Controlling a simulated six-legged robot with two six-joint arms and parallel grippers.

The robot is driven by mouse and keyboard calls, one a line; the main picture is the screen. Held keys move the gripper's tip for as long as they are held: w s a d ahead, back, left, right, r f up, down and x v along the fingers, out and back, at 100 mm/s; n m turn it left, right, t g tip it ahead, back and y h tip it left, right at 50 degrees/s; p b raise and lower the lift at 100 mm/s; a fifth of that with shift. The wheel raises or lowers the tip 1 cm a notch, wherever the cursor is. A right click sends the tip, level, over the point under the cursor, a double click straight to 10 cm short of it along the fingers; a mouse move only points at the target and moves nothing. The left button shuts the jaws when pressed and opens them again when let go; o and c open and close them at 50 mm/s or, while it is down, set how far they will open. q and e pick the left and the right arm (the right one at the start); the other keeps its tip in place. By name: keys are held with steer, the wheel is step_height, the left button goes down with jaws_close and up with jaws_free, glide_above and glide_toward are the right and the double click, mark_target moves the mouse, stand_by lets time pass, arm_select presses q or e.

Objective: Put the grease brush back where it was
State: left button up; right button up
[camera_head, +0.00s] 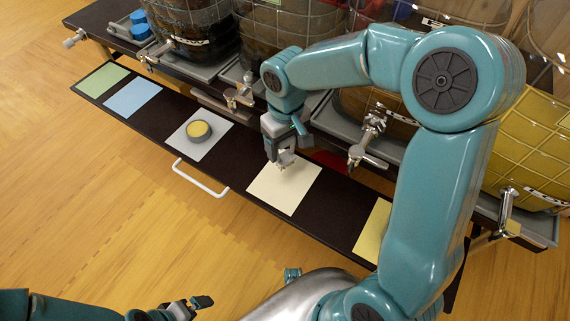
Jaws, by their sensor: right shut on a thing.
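My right gripper (283,160) points down over the cream sheet (290,200) on the dark pull-out shelf (235,185). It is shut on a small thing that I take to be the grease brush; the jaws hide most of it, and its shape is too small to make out. I cannot tell whether it touches the sheet. A round tin with a yellow top (199,129) stands on a pale grey sheet (182,141) to the left. My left gripper (195,305) is low at the bottom left, away from the shelf, with nothing seen in it.
Green (102,79), blue (132,97) and yellow (371,231) sheets also lie on the shelf. A white handle (200,180) sticks out from its front edge. Behind are large jars (195,25) with metal taps (367,140) overhanging the shelf. Wooden floor lies in front.

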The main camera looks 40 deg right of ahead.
mark_target(285, 157)
step_height(285, 157, down, 7)
steer(key=shift+w+b, duration=0.1)
steer(key=shift+b, duration=0.6)
steer(key=shift+r, duration=0.15)
steer(key=o, duration=0.6)
steer(key=shift+f, duration=0.25)
steer(key=shift+o, duration=0.7)
steer(key=shift+r, duration=0.15)
